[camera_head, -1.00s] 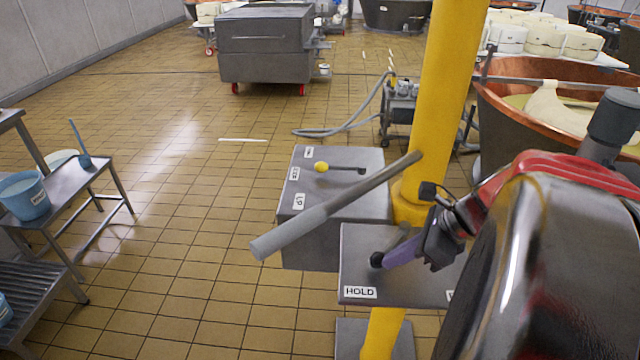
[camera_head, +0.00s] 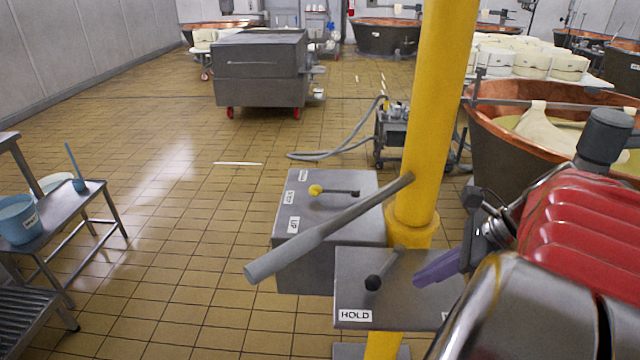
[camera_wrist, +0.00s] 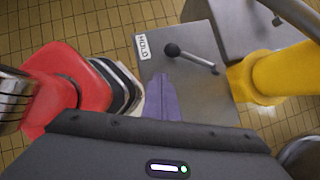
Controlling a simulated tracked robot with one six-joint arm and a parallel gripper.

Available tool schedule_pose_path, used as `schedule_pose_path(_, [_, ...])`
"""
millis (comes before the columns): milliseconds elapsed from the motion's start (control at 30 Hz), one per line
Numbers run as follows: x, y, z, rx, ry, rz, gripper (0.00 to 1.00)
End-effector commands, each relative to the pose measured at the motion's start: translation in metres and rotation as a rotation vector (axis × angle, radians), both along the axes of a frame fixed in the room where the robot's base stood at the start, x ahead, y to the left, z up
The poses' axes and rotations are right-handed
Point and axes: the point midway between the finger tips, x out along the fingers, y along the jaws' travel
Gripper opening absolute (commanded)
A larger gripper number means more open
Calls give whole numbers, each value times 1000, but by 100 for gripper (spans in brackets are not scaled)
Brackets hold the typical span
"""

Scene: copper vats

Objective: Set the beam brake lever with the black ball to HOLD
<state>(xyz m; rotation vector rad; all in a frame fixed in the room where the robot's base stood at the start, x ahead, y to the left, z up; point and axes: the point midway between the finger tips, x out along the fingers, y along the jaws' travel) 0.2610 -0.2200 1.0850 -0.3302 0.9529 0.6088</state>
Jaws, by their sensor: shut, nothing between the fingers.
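The beam brake lever's black ball (camera_head: 373,282) is above a grey plate (camera_head: 410,308) on the yellow post. Its arm slants from the pivot toward the left, the side of the white HOLD label (camera_head: 355,315). In the wrist view the ball (camera_wrist: 172,49) lies close to the HOLD label (camera_wrist: 142,46), and the arm points toward that label. My gripper (camera_head: 420,278), with purple fingers, is to the right of the ball, shut and empty, with a clear gap between them. The fingers (camera_wrist: 160,82) also show in the wrist view, apart from the lever.
A long grey handle (camera_head: 320,235) slants across in front of the yellow post (camera_head: 437,120). A grey box behind it carries a yellow-ball lever (camera_head: 316,190) and white labels. A second label on the plate is mostly hidden by my arm. A copper vat (camera_head: 500,120) stands right.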

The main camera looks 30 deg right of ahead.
Motion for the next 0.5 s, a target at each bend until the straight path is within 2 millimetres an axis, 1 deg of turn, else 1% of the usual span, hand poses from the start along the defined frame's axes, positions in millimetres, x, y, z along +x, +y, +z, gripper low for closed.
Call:
schedule_pose_path(33, [-5,-4,8,-4,-1,-4,0])
schedule_pose_path(100, [-10,-6,17,-4,0,-2,0])
schedule_pose_path(233, [-17,-8,29,-1,-1,-1,0])
schedule_pose_path(333, [-20,-10,34,-2,0,-1,0])
schedule_pose_path(500, [-21,-9,35,0,0,1,0])
